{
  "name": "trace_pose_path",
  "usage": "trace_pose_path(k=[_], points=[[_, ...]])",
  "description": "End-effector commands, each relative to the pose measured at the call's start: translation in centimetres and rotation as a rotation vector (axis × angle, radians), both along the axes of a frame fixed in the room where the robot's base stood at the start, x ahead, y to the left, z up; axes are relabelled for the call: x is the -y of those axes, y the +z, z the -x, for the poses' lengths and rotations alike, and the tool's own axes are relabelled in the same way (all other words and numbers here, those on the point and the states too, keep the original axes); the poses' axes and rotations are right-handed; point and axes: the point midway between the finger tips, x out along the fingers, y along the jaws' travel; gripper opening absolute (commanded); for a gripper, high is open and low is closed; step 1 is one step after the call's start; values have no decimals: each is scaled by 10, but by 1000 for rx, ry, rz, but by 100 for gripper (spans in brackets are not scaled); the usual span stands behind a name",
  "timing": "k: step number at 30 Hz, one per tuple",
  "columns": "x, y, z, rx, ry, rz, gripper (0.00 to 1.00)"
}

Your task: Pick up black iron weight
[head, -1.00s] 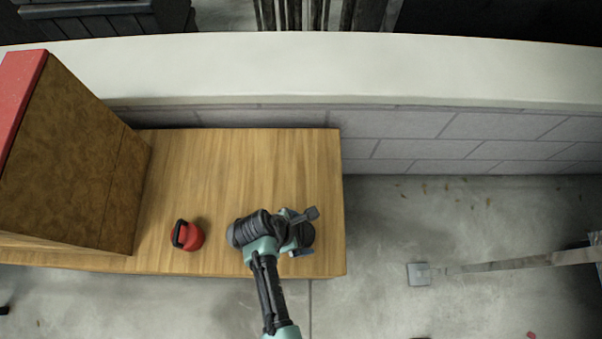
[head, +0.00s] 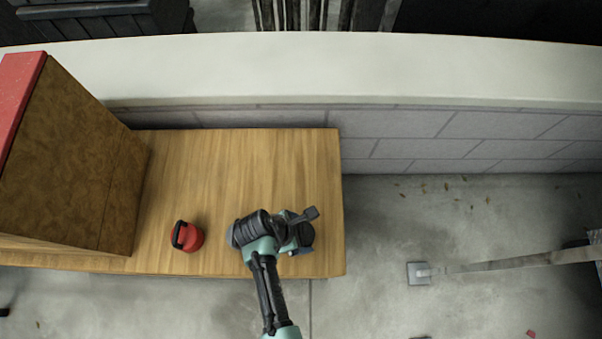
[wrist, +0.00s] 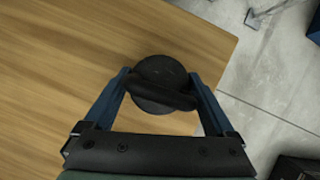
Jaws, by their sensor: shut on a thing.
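The black iron weight (wrist: 160,82) is a dark round piece with a thick handle bar across its top. In the wrist view it sits between the two blue fingers of my gripper (wrist: 160,90), near the edge of the wooden table (wrist: 60,50). My gripper is shut on it. In the head view the weight (head: 305,238) shows only in part beside my wrist, near the right end of the table (head: 240,160). Whether it touches the tabletop cannot be told.
A red weight (head: 188,237) with a black handle stands on the table to the left. A large brown box (head: 75,160) with a red edge fills the table's left end. A pale wall (head: 300,65) runs behind. The table's middle is clear.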

Motion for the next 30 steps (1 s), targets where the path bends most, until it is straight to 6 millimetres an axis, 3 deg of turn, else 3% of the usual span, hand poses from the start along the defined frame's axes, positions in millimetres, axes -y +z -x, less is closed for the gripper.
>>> trace_pose_path(k=[18, 30], points=[[0, 89, -4, 11, 0, 1, 0], [0, 102, -3, 8, 1, 2, 0]])
